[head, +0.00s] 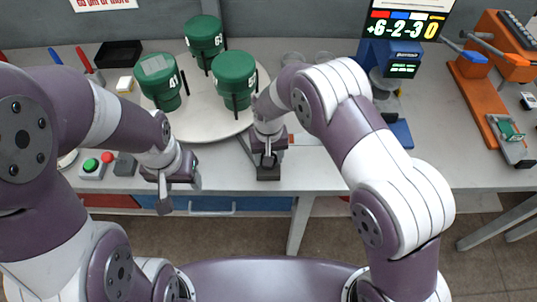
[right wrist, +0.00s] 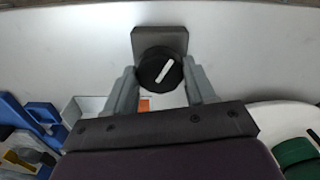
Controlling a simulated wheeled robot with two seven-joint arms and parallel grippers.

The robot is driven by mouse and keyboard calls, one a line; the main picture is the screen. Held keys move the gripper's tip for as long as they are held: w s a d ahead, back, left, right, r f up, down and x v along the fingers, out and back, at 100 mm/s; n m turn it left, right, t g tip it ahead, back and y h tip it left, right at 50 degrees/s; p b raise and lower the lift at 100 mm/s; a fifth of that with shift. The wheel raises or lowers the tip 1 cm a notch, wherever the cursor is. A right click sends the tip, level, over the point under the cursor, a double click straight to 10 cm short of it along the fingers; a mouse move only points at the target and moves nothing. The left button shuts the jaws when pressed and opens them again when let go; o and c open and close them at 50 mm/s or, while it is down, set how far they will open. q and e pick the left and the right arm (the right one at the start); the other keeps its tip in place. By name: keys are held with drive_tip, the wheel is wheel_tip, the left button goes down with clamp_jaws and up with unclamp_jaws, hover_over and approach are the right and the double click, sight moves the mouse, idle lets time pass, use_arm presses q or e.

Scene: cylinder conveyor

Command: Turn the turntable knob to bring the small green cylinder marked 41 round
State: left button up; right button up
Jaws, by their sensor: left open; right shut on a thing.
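The white turntable (head: 200,115) carries green cylinders. The left one (head: 157,82) has a mark that reads like 41 and a pale patch on its top; it is at the turntable's left side. Another green cylinder (head: 204,37), marked with a 6, is at the back, and a third (head: 233,78) at the right; its mark is hard to read. The black turntable knob (right wrist: 160,70) has a white bar tilted to the right. My right gripper (head: 268,160) is shut on the knob, one finger on each side. My left gripper (head: 166,200) is open and empty before the table's front edge.
A button box (head: 92,168) with red and green buttons is at the table's front left. A black tray (head: 118,54) lies behind the turntable's left. A blue scale (head: 393,58) with a lit display and an orange fixture (head: 480,90) are to the right.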

drive_tip(key=shift+s+f+m, duration=0.1)
drive_tip(key=shift+m, duration=2.6)
drive_tip(key=shift+d+m, duration=0.1)
drive_tip(key=shift+m, duration=2.5)
idle(2.1)
drive_tip(key=o, duration=1)
drive_tip(key=shift+o, duration=0.2)
